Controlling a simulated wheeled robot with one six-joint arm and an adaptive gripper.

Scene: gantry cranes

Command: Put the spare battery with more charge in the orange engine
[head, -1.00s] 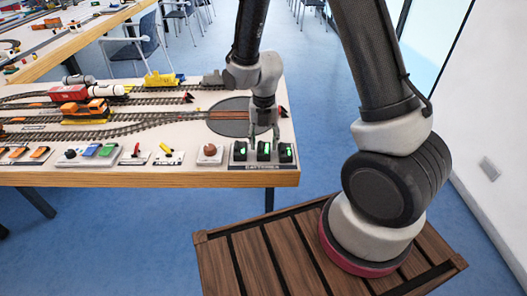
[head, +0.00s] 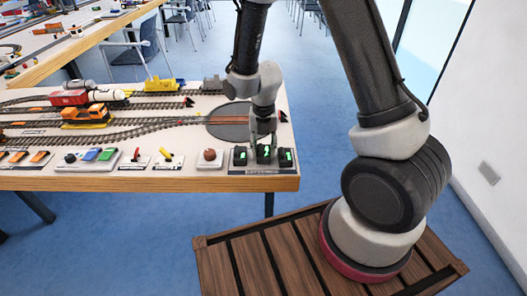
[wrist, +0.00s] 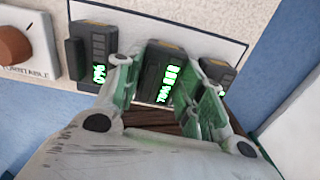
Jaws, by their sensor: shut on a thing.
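Three dark batteries with green lit displays sit in a row on a white plate (head: 258,169) at the table's front right corner. My gripper (head: 264,141) points down over the row and is shut on the middle battery (wrist: 158,75), which also shows in the head view (head: 264,155). Its display has several lit bars; the digits are hard to read. The left battery (wrist: 93,50) and right battery (wrist: 217,72) stand apart on either side, the right one partly hidden by a finger. The orange engine (head: 87,116) stands on the track at the table's left.
A brown turntable knob (wrist: 14,45) is left of the batteries. Red and yellow levers (head: 163,158) and coloured buttons line the front edge. A grey turntable (head: 228,127) lies behind. A yellow wagon (head: 162,84) and a red wagon (head: 70,97) stand on the tracks.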

